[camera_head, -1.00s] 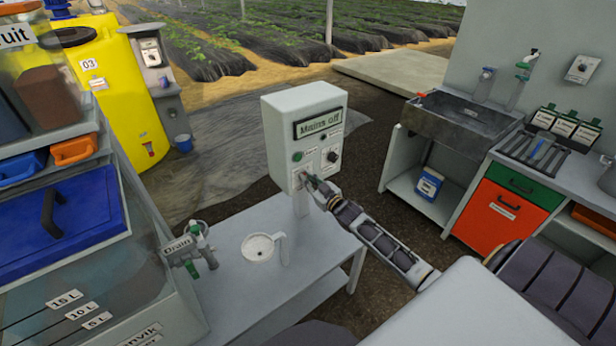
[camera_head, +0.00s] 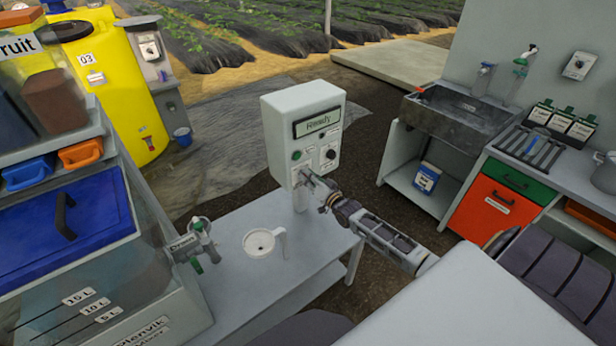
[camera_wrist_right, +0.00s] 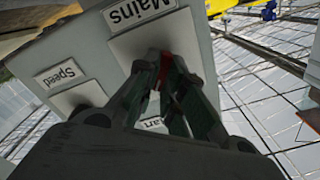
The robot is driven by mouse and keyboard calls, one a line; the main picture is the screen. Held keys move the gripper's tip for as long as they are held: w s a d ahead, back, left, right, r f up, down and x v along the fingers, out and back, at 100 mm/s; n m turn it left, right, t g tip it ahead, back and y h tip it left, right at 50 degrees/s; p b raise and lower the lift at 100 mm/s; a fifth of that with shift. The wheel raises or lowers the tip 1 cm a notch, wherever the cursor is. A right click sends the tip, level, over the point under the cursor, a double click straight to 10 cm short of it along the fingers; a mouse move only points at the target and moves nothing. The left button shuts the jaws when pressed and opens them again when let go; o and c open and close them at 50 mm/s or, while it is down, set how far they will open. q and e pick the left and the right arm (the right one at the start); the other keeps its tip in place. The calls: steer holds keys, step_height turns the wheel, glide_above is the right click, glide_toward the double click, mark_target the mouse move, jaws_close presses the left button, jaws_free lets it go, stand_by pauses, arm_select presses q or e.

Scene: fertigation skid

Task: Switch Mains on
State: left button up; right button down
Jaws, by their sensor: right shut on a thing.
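A pale grey control box (camera_head: 290,112) stands upright on a post at the back of the grey table. Its display (camera_head: 318,122) reads "Ready". My right gripper (camera_head: 310,180) is at the lower part of the box's front. In the right wrist view my right gripper (camera_wrist_right: 168,75) is shut on a red part, the Mains switch (camera_wrist_right: 164,68), just under the "Mains" label (camera_wrist_right: 137,10). Most of the switch is hidden between the fingers. My left gripper is not in view.
A white jug (camera_head: 262,243) stands on the grey table (camera_head: 235,290), near a "Drain" valve (camera_head: 190,245) on the tank at left. A sink (camera_head: 460,115) and a bench with red and green drawers (camera_head: 500,205) are at right.

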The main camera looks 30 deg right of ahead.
steer(key=shift+m, duration=0.8)
steer(key=c, duration=1.5)
jaws_free()
steer(key=shift+s+d, duration=0.2)
steer(key=shift+s, duration=1.8)
steer(key=shift+s+d, duration=0.15)
steer(key=shift+s, duration=1.85)
steer(key=shift+s+d, duration=0.2)
steer(key=shift+s, duration=1.8)
